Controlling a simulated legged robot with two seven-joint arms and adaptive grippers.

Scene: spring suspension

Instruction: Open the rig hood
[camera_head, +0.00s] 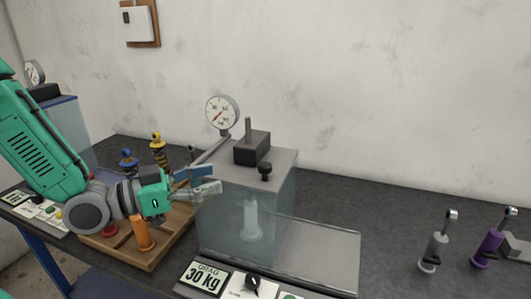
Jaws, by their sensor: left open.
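The rig (275,158) stands in the middle of the bench, with a grey top, a black block with a post, and a small black knob (265,170). Its see-through hood (222,225) has clear walls below the grey top, and a pale cylinder (250,222) shows inside. A clear flat panel (330,252) extends to the right of the rig's base; I cannot tell whether it belongs to the hood. My left gripper (203,180) is open and empty, its fingers pointing right, close to the rig's left side. Contact is unclear. My right gripper is not in view.
A wooden tray (150,262) with coloured shock absorbers lies under my left arm. A dial gauge (222,113) rises behind the rig. A control panel reading 30 kg (204,279) is in front. Grey (436,245) and purple (490,243) absorbers stand at the right.

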